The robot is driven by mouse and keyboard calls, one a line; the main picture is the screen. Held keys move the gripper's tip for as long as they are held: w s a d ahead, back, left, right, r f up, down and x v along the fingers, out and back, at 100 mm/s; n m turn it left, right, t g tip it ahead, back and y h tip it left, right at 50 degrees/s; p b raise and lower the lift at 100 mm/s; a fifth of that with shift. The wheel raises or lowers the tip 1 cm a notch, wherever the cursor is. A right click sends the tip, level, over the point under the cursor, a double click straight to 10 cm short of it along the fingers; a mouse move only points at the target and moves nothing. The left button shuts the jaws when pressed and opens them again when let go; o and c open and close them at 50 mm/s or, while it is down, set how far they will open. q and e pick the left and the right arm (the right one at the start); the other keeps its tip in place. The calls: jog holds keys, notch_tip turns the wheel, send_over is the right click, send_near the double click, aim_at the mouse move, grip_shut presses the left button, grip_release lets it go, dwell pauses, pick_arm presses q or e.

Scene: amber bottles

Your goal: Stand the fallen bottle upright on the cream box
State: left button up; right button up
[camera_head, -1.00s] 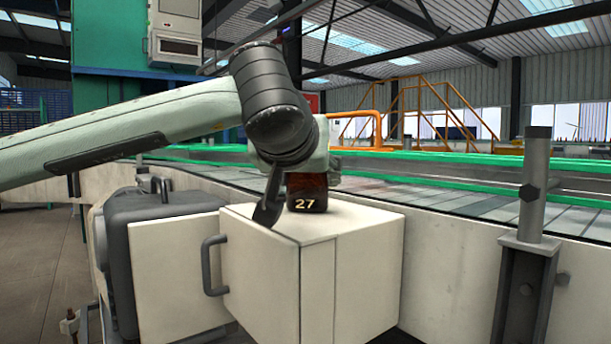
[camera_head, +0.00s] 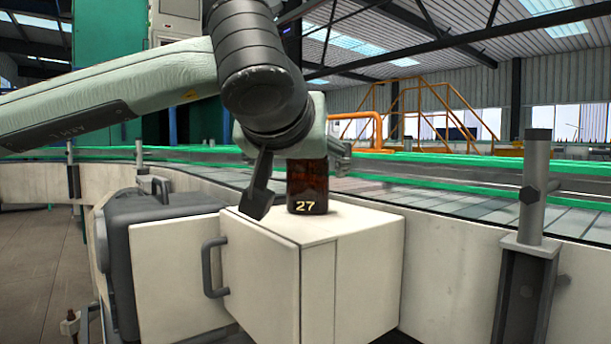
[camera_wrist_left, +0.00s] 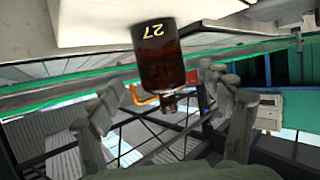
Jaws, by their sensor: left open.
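The amber bottle (camera_head: 309,188), marked 27, stands upright on top of the cream box (camera_head: 280,224). My left gripper (camera_head: 300,176) is open around the bottle's upper part, with one dark finger left of it and the other to its right. The gripper body hides the bottle's neck in the head view. In the wrist view, which is upside down, the bottle (camera_wrist_left: 160,56) stands between the spread fingers of the left gripper (camera_wrist_left: 165,92), with a visible gap on each side. My right gripper is not in view.
The cream box has a door with a dark handle (camera_head: 210,267) at its front left. A conveyor with green rails (camera_head: 470,169) runs behind it. A grey metal post (camera_head: 532,190) stands at the right. The box top right of the bottle is clear.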

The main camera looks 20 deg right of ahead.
pick_arm(q)
jog(key=v, duration=0.7)
jog(key=shift+s+r, duration=0.15)
jog(key=shift+s, duration=0.15)
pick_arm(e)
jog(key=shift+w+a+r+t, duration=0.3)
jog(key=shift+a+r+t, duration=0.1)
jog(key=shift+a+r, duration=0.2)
